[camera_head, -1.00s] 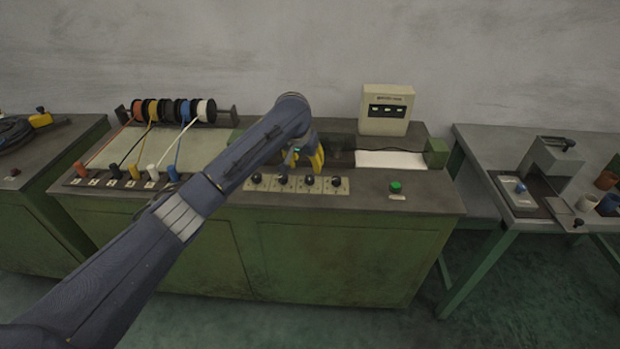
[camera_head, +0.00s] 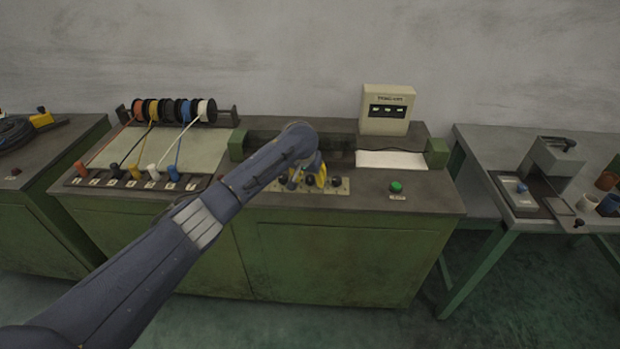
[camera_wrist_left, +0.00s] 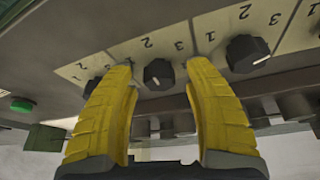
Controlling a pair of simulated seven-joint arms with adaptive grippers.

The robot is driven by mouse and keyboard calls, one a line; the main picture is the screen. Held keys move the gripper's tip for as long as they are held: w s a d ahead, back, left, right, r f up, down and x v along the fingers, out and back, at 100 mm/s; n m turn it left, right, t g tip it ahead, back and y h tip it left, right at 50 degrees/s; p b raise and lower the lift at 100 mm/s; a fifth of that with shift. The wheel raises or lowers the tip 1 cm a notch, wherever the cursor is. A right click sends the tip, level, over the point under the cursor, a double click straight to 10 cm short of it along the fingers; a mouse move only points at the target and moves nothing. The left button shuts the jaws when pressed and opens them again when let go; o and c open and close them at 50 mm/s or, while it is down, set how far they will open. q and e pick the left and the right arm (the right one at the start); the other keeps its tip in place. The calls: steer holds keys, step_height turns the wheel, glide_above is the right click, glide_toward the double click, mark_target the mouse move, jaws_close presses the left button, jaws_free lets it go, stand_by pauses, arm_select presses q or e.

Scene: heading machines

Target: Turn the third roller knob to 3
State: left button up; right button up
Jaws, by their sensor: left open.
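A row of black roller knobs sits on a pale strip marked with numbers (camera_head: 346,190) at the front of the middle green machine. The third knob (camera_wrist_left: 158,73) shows in the left wrist view between my two yellow fingertips, with a 2 and a 3 printed beside it. Its pointer setting is too small to read. My left gripper (camera_head: 309,176) is open over the strip, and it also shows in the left wrist view (camera_wrist_left: 160,75). I cannot tell whether a finger touches the knob. The second knob (camera_wrist_left: 247,53) and the fourth knob (camera_wrist_left: 90,86) are outside the fingers. My left arm hides the first knob.
A green button (camera_head: 396,187) is to the right of the strip. A cream meter box (camera_head: 387,108) stands behind it. Wire spools (camera_head: 174,110) and coloured plugs (camera_head: 128,174) are on the left. A separate bench (camera_head: 480,205) stands at the right.

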arm_select(q)
jaws_close()
stand_by(0.3)
steer(key=shift+m, duration=0.3)
steer(key=m+h, duration=0.1)
steer(key=m, duration=0.1)
steer(key=m+g+h, duration=0.1)
steer(key=m, duration=0.2)
steer(key=shift+r, duration=0.1)
steer(key=m+g, duration=0.1)
steer(key=m, duration=0.2)
steer(key=m+g+h, duration=0.1)
steer(key=m, duration=0.1)
steer(key=shift+d+m, duration=0.1)
steer(key=shift+m, duration=0.6)
jaws_free()
steer(key=shift+g, duration=0.3)
